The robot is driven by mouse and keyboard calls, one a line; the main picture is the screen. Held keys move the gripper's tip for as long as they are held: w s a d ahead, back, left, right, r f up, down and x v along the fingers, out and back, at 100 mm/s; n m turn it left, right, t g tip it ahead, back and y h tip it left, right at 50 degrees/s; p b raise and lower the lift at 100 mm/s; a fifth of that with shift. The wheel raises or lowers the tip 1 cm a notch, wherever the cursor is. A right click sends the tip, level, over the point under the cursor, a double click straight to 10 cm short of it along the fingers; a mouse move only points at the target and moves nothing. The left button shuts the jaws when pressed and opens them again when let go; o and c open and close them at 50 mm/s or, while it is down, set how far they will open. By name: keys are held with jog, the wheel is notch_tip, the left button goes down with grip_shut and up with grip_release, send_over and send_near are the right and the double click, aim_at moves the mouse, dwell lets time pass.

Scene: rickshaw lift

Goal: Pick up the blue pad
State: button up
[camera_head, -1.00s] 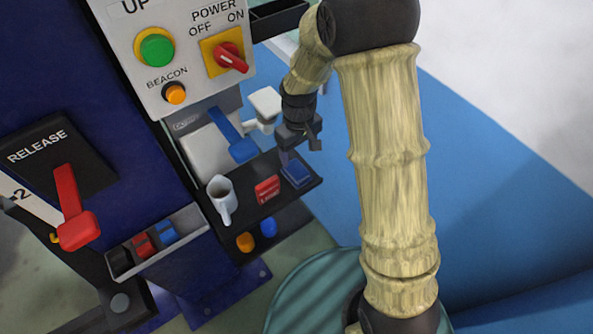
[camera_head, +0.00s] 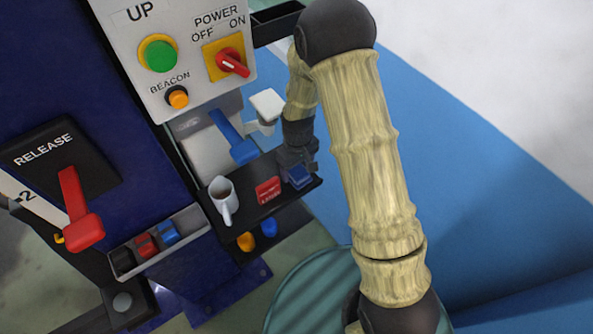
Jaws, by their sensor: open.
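The blue pad (camera_head: 299,178) is a small dark-blue block on the right end of the black shelf (camera_head: 262,206). My gripper (camera_head: 298,172) is open and points down right over the pad, its fingers hiding part of the pad's upper side. Whether the fingers touch the pad or straddle it, I cannot tell.
A red pad (camera_head: 267,190) and a white mug (camera_head: 223,200) stand left of the blue pad on the shelf. A blue lever (camera_head: 236,140) hangs behind them. A tray of small coloured parts (camera_head: 160,238) sits at lower left. Orange (camera_head: 246,241) and blue (camera_head: 268,227) knobs are below the shelf.

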jog(key=shift+f, duration=0.45)
jog(key=c, duration=1.1)
